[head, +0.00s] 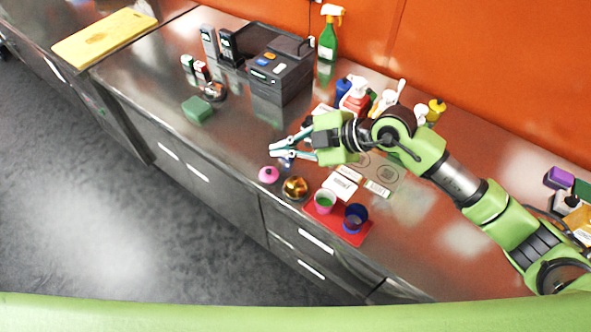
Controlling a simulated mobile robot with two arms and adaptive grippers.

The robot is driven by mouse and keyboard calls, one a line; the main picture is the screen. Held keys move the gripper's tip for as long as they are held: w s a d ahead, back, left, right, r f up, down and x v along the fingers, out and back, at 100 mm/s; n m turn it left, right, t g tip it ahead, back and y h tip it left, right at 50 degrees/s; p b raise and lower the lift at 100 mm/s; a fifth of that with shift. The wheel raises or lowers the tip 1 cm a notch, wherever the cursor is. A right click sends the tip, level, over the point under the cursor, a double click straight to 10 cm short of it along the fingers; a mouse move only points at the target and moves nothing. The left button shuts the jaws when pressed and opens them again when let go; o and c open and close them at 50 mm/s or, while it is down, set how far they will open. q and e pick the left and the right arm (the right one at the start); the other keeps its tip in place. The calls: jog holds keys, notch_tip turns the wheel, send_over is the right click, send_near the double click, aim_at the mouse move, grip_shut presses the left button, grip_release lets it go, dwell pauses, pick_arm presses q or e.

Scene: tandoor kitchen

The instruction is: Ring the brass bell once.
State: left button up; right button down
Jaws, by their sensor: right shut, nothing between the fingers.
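The brass bell (295,187) looks like a small, shiny golden dome. It stands near the front edge of the steel counter, left of the red tray. My right gripper (273,151) reaches in from the right, above the counter. Its fingers point left, and it is shut and empty. In the picture its fingertips are above and a little left of the bell, apart from it. Their height over the counter is hard to tell. My left gripper is not in view.
A pink object (268,174) sits just left of the bell. Cards (340,187) lie behind. A dark machine (281,72) and bottles stand at the back.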

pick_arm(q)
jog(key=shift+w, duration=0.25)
pick_arm(e)
jog(key=d, duration=0.1)
jog(key=w+d+f+h, duration=0.2)
jog(key=shift+d+f+m, duration=0.2)
jog(key=shift+d+m, duration=0.1)
jog(key=shift+f, duration=0.1)
jog(key=b, duration=0.7)
send_over(298, 180)
notch_tip(298, 180, down, 7)
jog(key=shift+f, duration=0.75)
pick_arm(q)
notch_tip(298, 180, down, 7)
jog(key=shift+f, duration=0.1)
pick_arm(e)
jog(key=shift+f, duration=0.15)
jog(key=shift+f, duration=0.35)
